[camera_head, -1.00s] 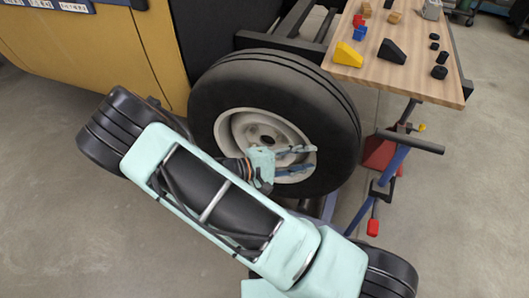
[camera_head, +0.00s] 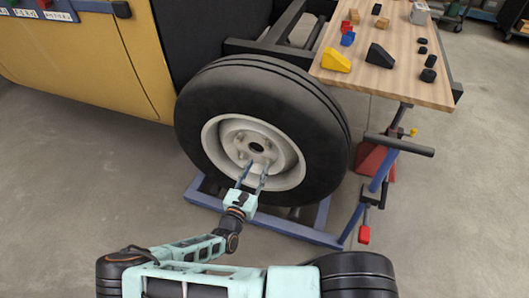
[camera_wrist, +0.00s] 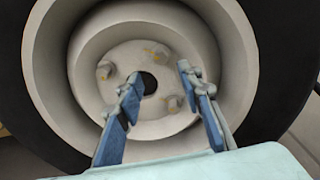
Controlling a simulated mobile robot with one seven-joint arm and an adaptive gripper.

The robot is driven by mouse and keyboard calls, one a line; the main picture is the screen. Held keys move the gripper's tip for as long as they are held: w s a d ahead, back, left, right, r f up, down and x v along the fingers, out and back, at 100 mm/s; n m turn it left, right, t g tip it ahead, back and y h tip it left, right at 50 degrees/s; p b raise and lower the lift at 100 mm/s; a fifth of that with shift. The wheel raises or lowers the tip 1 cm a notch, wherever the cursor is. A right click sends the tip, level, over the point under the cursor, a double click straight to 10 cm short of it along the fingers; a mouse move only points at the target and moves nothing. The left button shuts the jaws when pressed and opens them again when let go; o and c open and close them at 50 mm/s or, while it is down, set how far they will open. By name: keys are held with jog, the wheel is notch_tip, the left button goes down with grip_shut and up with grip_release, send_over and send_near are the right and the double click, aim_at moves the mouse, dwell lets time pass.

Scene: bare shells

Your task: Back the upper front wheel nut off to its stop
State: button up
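The front wheel (camera_head: 310,115), a black tyre on a pale rim, faces me in the head view. In the wrist view its hub disc (camera_wrist: 128,62) has a dark centre hole. The upper nut (camera_wrist: 156,52) sits above the hole, with yellow marks beside it. Another nut (camera_wrist: 103,70) is at the left and one (camera_wrist: 173,104) at the lower right. My gripper (camera_head: 256,166) is open and empty in front of the hub. In the wrist view its blue fingers (camera_wrist: 159,73) flank the centre hole, below the upper nut. Contact cannot be told.
A wooden table (camera_head: 440,91) with blocks and black cylinders stands right of the wheel. A blue stand with a black handle (camera_head: 399,145) is below it. A yellow body panel (camera_head: 90,60) is at the left. A blue floor frame (camera_head: 285,228) lies under the wheel.

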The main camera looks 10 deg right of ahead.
aim_at(266, 148)
jog(key=b+x, duration=0.1)
jog(key=x, duration=0.7)
jog(key=shift+w+d+b, duration=0.15)
jog(key=shift+w+b, duration=0.15)
jog(key=shift+b, duration=0.05)
grip_shut()
